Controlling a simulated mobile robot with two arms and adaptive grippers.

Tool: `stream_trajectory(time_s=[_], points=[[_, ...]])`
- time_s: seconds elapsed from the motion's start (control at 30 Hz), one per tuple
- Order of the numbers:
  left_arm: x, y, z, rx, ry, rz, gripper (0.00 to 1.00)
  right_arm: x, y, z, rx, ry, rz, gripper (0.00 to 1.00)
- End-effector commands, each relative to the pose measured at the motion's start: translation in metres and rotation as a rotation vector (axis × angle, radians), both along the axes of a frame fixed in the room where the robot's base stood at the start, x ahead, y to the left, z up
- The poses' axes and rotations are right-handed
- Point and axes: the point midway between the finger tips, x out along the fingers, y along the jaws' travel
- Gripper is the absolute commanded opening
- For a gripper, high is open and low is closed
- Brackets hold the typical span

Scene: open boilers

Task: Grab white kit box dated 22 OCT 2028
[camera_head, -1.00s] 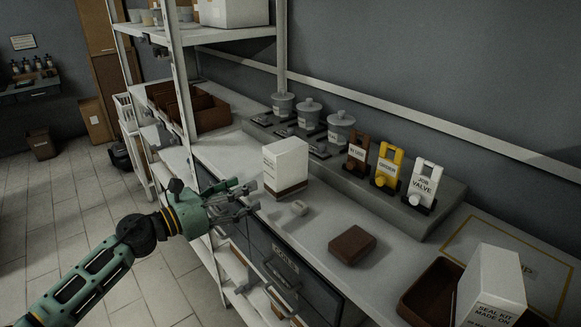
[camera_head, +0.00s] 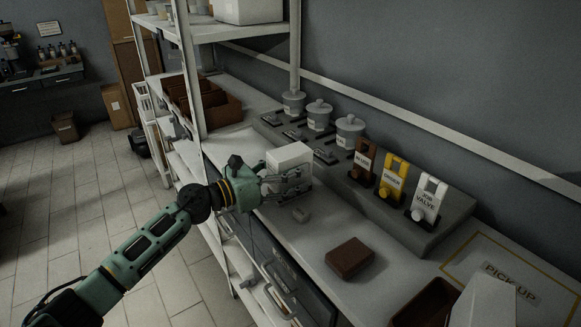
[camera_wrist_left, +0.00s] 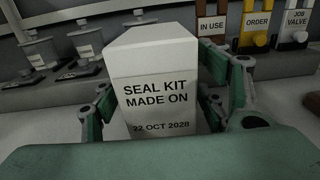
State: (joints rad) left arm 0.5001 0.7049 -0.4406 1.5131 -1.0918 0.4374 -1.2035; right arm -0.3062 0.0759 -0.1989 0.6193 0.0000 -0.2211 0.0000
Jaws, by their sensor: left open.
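A white box (camera_head: 290,155) stands upright on the counter; in the left wrist view this white box (camera_wrist_left: 155,65) reads "SEAL KIT MADE ON 22 OCT 2028". My left gripper (camera_head: 287,183) is at the box and hides its lower part in the head view. In the left wrist view its open fingers stand on either side of the box, and I cannot tell whether they touch it. A second white box (camera_head: 485,303) is at the bottom right, its label out of view. My right gripper is not in view.
Behind are lidded grey pots (camera_head: 318,115) and the red-brown, yellow and white tags (camera_head: 392,178). A yellow-edged "PICK UP" area (camera_head: 510,272) is at the right. A shelf post (camera_head: 190,80) rises at left.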

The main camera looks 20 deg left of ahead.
Motion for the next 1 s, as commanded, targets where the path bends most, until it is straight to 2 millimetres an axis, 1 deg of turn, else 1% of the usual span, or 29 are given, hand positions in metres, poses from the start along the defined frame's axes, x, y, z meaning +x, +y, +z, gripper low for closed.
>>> stream_trajectory(time_s=[0.1,0.3,0.9,1.0], points=[[0.0048,-0.0039,0.0003,0.001,-0.001,0.000,0.67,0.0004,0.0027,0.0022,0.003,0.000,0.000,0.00],[0.0046,-0.0038,-0.0010,0.001,0.001,0.000,0.66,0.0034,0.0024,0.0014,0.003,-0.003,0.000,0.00],[0.0044,-0.0035,-0.0008,0.000,0.000,0.000,0.14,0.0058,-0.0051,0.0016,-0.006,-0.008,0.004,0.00],[0.0046,-0.0034,0.0002,-0.001,-0.001,0.001,0.13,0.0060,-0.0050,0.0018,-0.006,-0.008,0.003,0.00]])
